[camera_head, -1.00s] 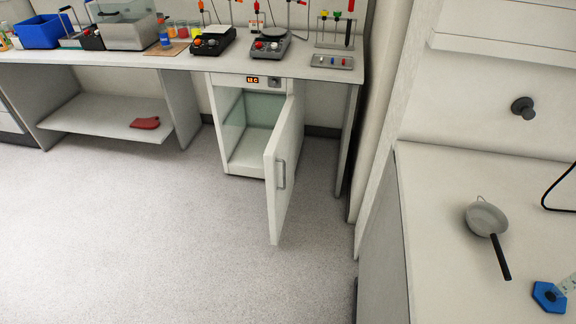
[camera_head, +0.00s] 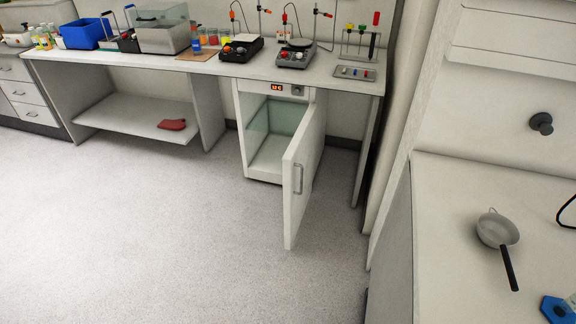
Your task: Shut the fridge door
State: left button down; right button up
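A small white fridge (camera_head: 262,175) stands on the floor under the back workbench, with a lit orange display on its top panel. Its door (camera_head: 303,175) is hinged on the right and stands wide open, swung out toward me. A grey bar handle (camera_head: 299,179) is on the door's outer face, on the right side. The inside of the fridge looks empty where I can see it. Neither of my grippers is in view.
The floor (camera_head: 170,235) in front of the fridge is clear. A side counter (camera_head: 450,230) with a strainer (camera_head: 497,230) stands at the right. The workbench (camera_head: 330,80) carries hotplates, a blue bin (camera_head: 86,34) and racks. A red item (camera_head: 172,125) lies on a low shelf.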

aim_at(298, 158)
jog(key=i+j+z, duration=0.45)
jog(key=j+z, duration=0.2)
jog(key=i+j+z, duration=0.3)
jog(key=j, duration=0.15)
jog(key=k, duration=0.1)
